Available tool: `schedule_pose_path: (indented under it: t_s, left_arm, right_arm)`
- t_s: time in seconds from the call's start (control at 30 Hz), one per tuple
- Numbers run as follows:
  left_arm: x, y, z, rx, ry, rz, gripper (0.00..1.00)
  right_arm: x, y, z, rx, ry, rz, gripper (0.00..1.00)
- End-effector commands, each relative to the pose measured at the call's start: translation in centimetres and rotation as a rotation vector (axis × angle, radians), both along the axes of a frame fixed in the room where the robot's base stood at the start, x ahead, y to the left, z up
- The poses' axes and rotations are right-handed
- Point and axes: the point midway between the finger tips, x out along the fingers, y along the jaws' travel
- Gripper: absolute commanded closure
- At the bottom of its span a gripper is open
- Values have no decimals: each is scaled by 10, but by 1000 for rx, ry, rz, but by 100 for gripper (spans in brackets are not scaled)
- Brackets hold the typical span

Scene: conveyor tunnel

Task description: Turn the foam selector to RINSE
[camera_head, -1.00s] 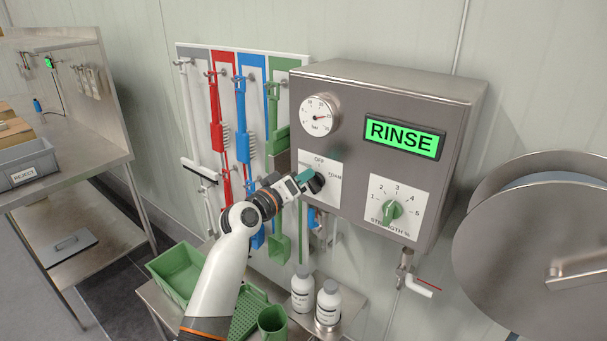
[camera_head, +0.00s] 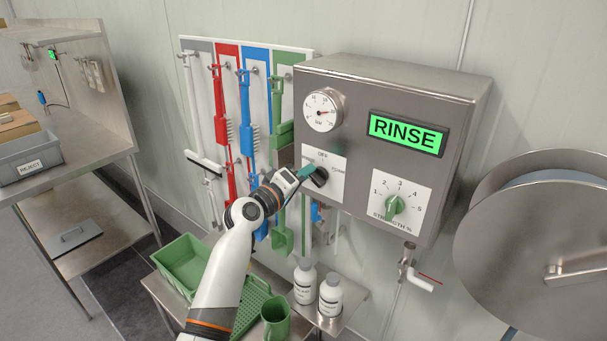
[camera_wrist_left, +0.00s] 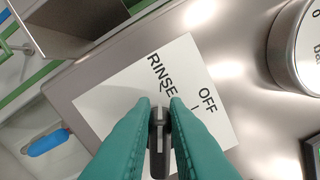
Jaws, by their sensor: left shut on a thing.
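The foam selector is a black knob (camera_head: 319,177) on a white plate (camera_head: 331,194) at the lower left of the steel control box (camera_head: 370,90). OFF and FOAM labels show beside it in the head view. My left gripper (camera_head: 307,171) has its teal fingers shut on the knob. In the left wrist view the knob's ridge (camera_wrist_left: 158,117) sits between both fingers and points about at the RINSE mark, away from OFF. The fingers hide the plate's lower part there. The green display (camera_head: 407,133) reads RINSE. My right gripper is not in view.
A pressure gauge (camera_head: 323,110) sits above the selector, and a green strength knob (camera_head: 395,205) to its right. Brushes hang on a colored rack (camera_head: 240,60) at left. White bottles (camera_head: 330,295) and a green jug (camera_head: 276,320) stand below; a hose reel (camera_head: 540,240) is at right.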

Motion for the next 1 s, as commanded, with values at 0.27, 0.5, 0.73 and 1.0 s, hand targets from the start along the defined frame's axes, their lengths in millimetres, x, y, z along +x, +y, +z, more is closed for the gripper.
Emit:
schedule_pose_path:
  t_s: [0.27, 0.5, 0.73, 1.0]
  left_arm:
    - [-1, -3, -7, 5, 13, -7, 65]
    - [-1, -2, -3, 3, 6, -4, 65]
    - [-1, 0, -2, 2, 3, -3, 65]
    - [-24, 16, -4, 3, 2, -2, 65]
  right_arm:
    - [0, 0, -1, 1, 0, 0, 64]
    - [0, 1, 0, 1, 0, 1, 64]
    - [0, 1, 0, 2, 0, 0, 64]
    - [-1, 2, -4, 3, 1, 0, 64]
